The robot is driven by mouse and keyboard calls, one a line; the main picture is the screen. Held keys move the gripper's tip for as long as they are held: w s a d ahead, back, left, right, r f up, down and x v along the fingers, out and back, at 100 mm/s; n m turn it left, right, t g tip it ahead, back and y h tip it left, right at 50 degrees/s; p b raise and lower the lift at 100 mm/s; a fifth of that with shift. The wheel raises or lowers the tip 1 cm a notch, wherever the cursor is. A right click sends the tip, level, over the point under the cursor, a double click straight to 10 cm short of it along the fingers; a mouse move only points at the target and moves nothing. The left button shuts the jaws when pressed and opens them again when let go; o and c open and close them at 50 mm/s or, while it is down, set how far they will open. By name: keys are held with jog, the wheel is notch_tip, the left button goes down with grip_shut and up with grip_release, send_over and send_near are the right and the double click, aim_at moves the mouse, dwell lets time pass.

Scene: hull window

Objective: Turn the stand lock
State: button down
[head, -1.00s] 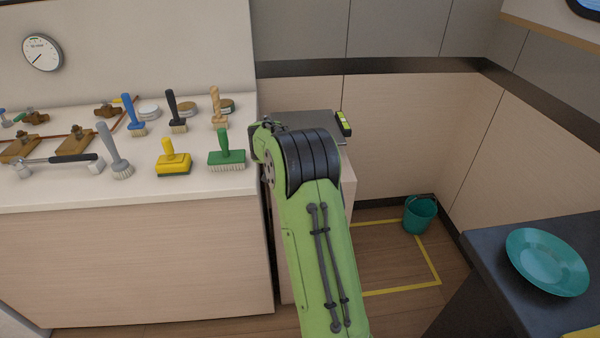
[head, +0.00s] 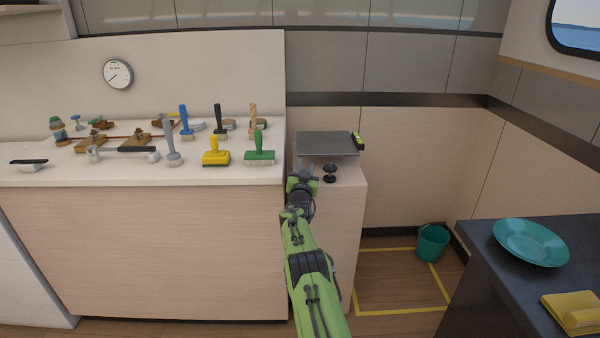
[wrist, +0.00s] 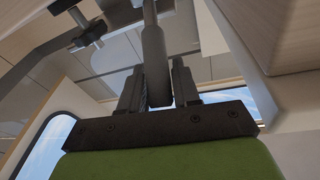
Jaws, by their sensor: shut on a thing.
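The stand is a grey plate (head: 328,143) on a pale wood cabinet (head: 335,215). A black knob (head: 330,172) sits at its front, just right of my gripper (head: 302,174). In the wrist view a black knob (wrist: 86,36) shows on a grey metal bar at upper left. My gripper (wrist: 157,85) is shut on a dark grey rounded handle (wrist: 153,50), apparently the stand lock's lever, which runs upward between the two fingers. In the head view my gripper hides this handle.
A white-topped counter (head: 240,179) with brushes, a hammer (head: 125,150) and fittings stands left. A dark table with a teal plate (head: 531,242) and yellow cloth (head: 575,312) is at right. A teal bucket (head: 432,243) stands on the floor by the yellow tape.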

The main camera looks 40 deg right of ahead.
jog(key=shift+s+f+t, duration=0.1)
jog(key=shift+t, duration=0.2)
jog(key=shift+a+h, duration=0.1)
jog(key=shift+h, duration=0.2)
jog(key=c, duration=0.9)
grip_release()
jog(key=shift+f, duration=0.1)
jog(key=shift+p, duration=0.3)
jog(key=shift+s+a+p, duration=0.45)
jog(key=shift+p, duration=0.6)
jog(key=p+v, duration=0.2)
jog(key=v, duration=1.2)
jog(key=shift+s+a+f, duration=0.1)
jog(key=shift+s+f, duration=0.05)
jog(key=shift+s, duration=0.1)
